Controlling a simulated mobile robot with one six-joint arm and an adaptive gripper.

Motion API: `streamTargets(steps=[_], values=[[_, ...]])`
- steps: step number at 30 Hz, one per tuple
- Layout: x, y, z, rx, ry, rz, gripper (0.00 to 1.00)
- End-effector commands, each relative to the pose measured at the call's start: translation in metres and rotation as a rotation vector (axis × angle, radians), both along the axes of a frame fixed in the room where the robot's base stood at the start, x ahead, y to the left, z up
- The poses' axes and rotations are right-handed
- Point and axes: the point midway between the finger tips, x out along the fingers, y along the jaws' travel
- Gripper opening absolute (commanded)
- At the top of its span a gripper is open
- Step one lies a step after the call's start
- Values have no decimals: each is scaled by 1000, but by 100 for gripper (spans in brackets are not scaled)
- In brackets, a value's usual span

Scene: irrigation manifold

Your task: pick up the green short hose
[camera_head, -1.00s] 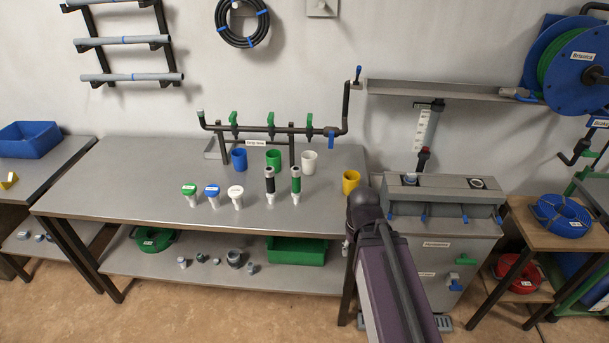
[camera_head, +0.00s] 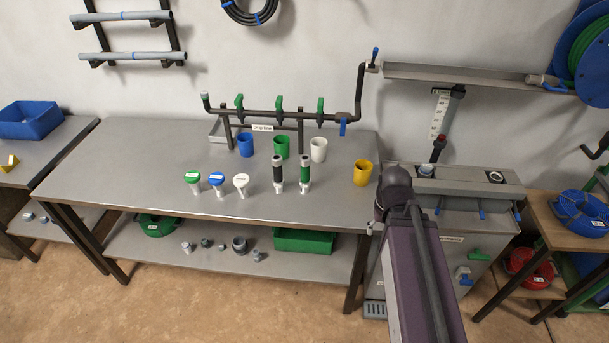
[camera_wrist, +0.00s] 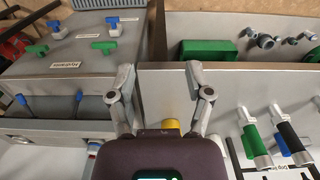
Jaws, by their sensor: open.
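The green short hose (camera_head: 305,174) stands upright on the grey bench, right of a similar black hose (camera_head: 278,174). In the wrist view the green hose (camera_wrist: 250,140) lies to the right of my gripper, with the darker hose (camera_wrist: 290,138) beyond it. My gripper (camera_wrist: 165,95) has its two fingers spread wide, with nothing held between them. The yellow cup (camera_wrist: 171,126) shows partly behind the gripper, between the fingers. My gripper is apart from the green hose. In the head view my arm hides the gripper.
The yellow cup (camera_head: 362,173) stands right of the hoses near the bench's right end. Blue (camera_head: 246,145), green (camera_head: 281,147) and white (camera_head: 318,149) cups stand behind. Capped pieces (camera_head: 217,180) stand left. A pipe manifold (camera_head: 285,116) runs along the back. A grey cabinet (camera_head: 440,255) adjoins.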

Motion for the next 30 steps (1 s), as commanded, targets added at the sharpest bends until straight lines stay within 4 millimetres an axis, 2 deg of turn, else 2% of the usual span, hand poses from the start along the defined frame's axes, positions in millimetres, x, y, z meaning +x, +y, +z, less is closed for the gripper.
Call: streamTargets(steps=[5, 8, 11, 17, 21, 25, 30], values=[[15, 7, 8, 0, 0, -1, 87], [36, 17, 18, 0, 0, -7, 87], [66, 31, 32, 0, 0, -18, 87], [141, 86, 68, 1, 0, -40, 87], [191, 135, 92, 1, 0, -57, 87], [227, 178, 110, 1, 0, -72, 87], [252, 216, 123, 1, 0, -87, 87]])
